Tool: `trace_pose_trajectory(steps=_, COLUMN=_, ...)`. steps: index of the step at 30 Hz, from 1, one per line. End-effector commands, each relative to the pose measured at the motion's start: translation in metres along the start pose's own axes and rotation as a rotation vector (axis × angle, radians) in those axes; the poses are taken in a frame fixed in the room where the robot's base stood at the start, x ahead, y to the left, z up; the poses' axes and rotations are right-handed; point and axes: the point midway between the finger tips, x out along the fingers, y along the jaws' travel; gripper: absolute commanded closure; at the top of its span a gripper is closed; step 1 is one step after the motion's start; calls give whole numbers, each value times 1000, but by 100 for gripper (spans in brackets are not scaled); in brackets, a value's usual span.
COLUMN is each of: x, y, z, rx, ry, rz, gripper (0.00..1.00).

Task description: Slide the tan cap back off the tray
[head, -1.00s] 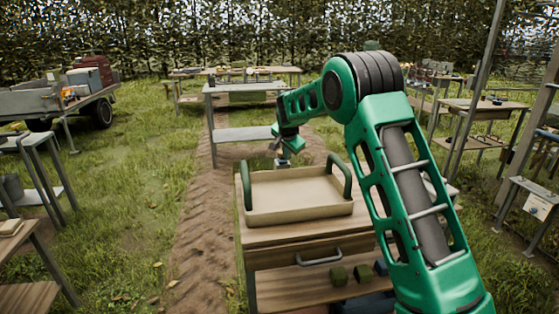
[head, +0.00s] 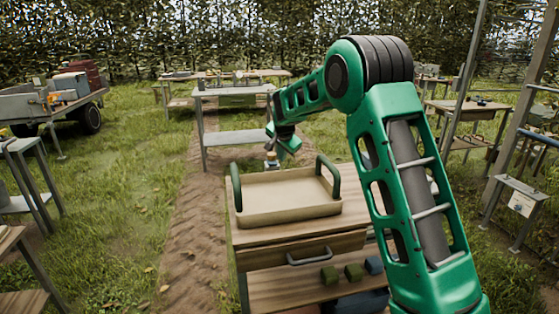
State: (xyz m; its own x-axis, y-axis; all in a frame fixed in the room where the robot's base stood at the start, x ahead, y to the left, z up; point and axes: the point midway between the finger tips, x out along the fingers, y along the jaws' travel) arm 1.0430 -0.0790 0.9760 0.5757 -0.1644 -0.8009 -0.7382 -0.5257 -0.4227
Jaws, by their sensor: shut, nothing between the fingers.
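The tray (head: 290,217) is tan and shallow, with two dark green upright handles, and sits on a wooden table. Its inside shows as a flat tan surface; I cannot tell a separate tan cap from the tray floor. My gripper (head: 273,161) is at the end of my green arm, just beyond the tray's far edge. It is small and partly hidden by the wrist. It looks shut, with nothing seen in it. I cannot tell whether it touches the tray's far rim.
The table (head: 250,237) has a drawer with a grey handle (head: 309,256). Several green and blue blocks (head: 353,272) lie on the shelf below. A grey metal table (head: 238,135) stands behind. A loaded cart (head: 50,105) is at far left. A dirt track runs left of the table.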

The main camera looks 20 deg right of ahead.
Motion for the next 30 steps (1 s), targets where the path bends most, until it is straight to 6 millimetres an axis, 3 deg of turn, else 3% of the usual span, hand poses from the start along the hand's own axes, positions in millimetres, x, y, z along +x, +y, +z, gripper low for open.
trace_pose_trajectory(steps=6, x=-43, y=1, z=-1, rx=2, ry=1, rz=2, gripper=100)
trace_pose_trajectory(steps=12, x=-64, y=2, z=0, rx=2, ry=0, rz=3, gripper=100)
trace_pose_trajectory(steps=30, x=-70, y=4, z=-1, rx=1, ry=0, rz=6, gripper=100)
